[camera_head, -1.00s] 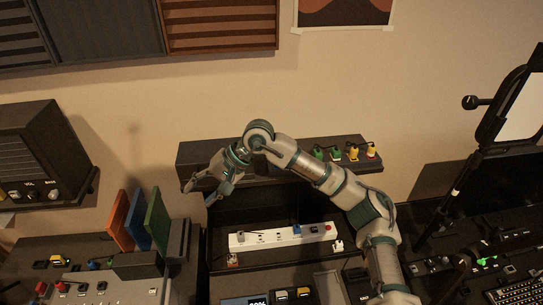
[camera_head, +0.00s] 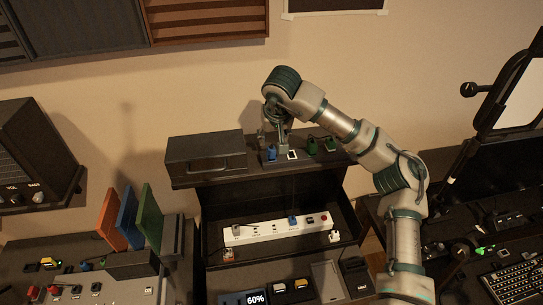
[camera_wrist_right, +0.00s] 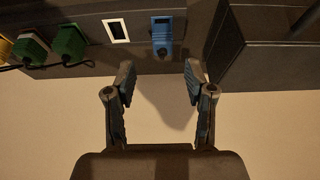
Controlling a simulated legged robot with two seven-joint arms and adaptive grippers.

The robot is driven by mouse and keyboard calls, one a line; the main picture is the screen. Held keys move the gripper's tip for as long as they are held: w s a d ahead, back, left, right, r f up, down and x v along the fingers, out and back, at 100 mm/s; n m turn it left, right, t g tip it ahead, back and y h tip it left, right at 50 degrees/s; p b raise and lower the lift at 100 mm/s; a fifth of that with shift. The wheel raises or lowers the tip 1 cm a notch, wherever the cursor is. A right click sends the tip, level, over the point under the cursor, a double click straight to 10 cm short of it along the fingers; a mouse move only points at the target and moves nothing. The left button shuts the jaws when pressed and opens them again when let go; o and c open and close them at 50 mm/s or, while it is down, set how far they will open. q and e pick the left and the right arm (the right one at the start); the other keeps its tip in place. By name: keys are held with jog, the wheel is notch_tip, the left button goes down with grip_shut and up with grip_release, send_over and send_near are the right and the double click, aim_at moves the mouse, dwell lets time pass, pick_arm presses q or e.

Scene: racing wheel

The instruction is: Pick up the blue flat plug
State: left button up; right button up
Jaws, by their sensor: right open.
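A blue plug (camera_wrist_right: 162,38) sits in a socket strip on the upper shelf, beside an empty white-framed slot (camera_wrist_right: 117,31). It also shows in the head view (camera_head: 271,153), partly beside my gripper. My right gripper (camera_wrist_right: 160,80) is open and empty, and the blue plug lies just beyond its fingertips, between their lines. In the head view my right gripper (camera_head: 280,132) points down over the shelf at the blue plug. Another blue plug (camera_head: 292,221) stands in the white power strip (camera_head: 262,232) below. My left gripper is out of view.
Green plugs (camera_head: 312,146) stand right of the blue plug; one shows close by in the wrist view (camera_wrist_right: 68,43). A dark box (camera_head: 205,157) stands on the shelf left of the gripper. Coloured upright panels (camera_head: 127,215) stand lower left.

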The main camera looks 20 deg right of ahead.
aim_at(273, 148)
jog(key=shift+w+d+f, duration=0.15)
jog(key=shift+d+f, duration=0.15)
jog(key=shift+f, duration=0.3)
jog(key=f, duration=0.1)
jog(key=w+f, duration=0.1)
jog(key=f, duration=0.1)
jog(key=a+f, duration=0.1)
jog(key=shift+w+f, duration=0.3)
jog(key=shift+w, duration=0.05)
jog(key=shift+d, duration=0.25)
jog(key=shift+c, duration=1.2)
jog(key=shift+s+d, duration=0.1)
jog(key=shift+d, duration=0.1)
grip_shut()
